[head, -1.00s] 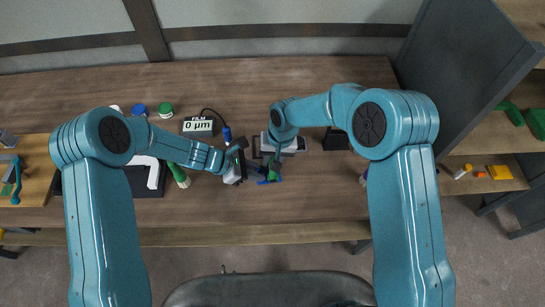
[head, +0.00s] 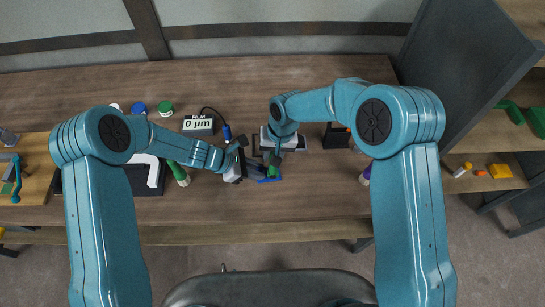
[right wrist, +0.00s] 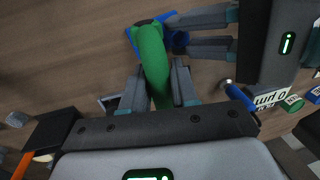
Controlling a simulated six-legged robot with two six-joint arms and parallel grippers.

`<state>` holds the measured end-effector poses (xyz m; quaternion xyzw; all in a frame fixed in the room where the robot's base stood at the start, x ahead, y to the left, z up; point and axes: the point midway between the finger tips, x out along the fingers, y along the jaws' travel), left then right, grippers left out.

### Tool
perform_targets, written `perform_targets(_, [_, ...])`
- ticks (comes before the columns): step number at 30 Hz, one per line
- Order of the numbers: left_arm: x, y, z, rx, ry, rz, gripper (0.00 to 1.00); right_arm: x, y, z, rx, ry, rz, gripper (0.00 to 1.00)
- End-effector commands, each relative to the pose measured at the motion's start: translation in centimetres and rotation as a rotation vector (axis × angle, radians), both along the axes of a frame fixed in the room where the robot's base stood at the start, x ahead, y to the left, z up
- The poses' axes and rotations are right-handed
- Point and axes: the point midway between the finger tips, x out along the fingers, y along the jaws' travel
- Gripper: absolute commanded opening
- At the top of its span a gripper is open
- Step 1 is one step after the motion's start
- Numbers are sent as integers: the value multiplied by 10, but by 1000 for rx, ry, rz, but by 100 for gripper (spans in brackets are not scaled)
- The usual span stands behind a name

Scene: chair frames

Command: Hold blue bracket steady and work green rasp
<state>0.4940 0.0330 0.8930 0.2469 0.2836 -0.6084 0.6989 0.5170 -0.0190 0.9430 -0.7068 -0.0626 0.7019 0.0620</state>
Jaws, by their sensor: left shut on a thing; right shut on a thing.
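The blue bracket (head: 269,180) is low at the middle of the bench in the head view. My left gripper (head: 256,173) is shut on it from the left. In the right wrist view the bracket (right wrist: 133,36) shows at the top, with the left gripper's fingers (right wrist: 181,33) at its right part. The green rasp (right wrist: 152,52) is a thick green bar lying against the bracket, hiding part of it. My right gripper (right wrist: 157,86) is shut on the rasp, one finger on each side. In the head view the rasp (head: 277,172) shows only as a small green patch.
A film gauge (head: 198,125) reading 0 µm, with a cabled blue probe (head: 227,133), stands behind the left gripper. Blue (head: 138,107) and green (head: 166,108) caps lie further back. A green bottle (head: 179,174) lies left. A dark block (head: 336,138) stands right.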

Motion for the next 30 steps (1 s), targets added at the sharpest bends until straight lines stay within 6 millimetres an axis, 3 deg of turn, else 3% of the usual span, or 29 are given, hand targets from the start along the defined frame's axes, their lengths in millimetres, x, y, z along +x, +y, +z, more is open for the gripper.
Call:
perform_targets(3, [0,0,0,0,0,0,0,0,0,11,1,0,-1,0])
perform_targets(9, [0,0,0,0,0,0,0,0,0,11,0,1,-1,0])
perform_targets(10, [0,0,0,0,0,0,33,0,0,11,0,1,-1,0])
perform_targets(12, [0,0,0,0,0,0,53,0,0,11,0,1,-1,0])
perform_targets(23, [0,4,5,-1,-1,2,53,0,0,11,0,1,-1,0])
perform_targets(30, [-4,39,38,1,-4,3,53,0,0,11,0,1,-1,0])
